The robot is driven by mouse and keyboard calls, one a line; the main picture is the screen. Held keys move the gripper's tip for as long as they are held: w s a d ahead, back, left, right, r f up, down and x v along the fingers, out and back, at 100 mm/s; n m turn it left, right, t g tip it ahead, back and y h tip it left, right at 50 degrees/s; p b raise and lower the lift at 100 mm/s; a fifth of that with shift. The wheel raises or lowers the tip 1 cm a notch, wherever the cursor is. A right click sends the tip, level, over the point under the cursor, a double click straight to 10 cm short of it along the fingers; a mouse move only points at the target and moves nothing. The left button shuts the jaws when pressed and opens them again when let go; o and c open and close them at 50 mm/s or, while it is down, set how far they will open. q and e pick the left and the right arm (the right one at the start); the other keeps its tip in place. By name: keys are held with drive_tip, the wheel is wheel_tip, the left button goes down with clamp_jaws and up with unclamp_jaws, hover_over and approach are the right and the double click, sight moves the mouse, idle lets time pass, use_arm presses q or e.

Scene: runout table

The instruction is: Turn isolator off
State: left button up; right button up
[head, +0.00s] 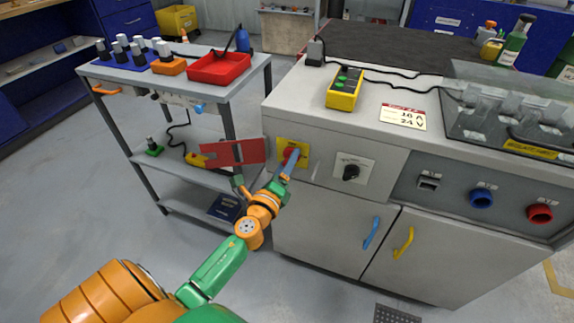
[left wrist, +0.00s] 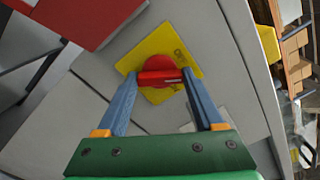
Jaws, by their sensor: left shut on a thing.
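The isolator is a red rotary handle (head: 289,152) on a yellow plate (head: 303,146), on the front left of the grey cabinet (head: 283,215). In the left wrist view the red handle (left wrist: 160,77) lies crosswise in the picture, over a round red base on the yellow plate (left wrist: 187,48). My left gripper (head: 288,163) is at the handle, its blue fingers shut on the handle's two ends. The fingers also show in the left wrist view (left wrist: 159,72). In the head view they partly hide the handle. My right gripper is not in view.
A red panel (head: 235,152) sticks out left of the isolator. A black selector knob (head: 351,172) is to its right. Blue (head: 371,233) and yellow (head: 404,242) door handles are below. A trolley (head: 85,68) with a red tray (head: 219,67) stands left.

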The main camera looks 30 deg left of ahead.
use_arm(q)
drive_tip(key=shift+n, duration=3.3)
drive_tip(key=o, duration=1.4)
drive_tip(key=v, duration=0.7)
drive_tip(key=shift+b, duration=0.35)
drive_tip(key=shift+f, duration=0.1)
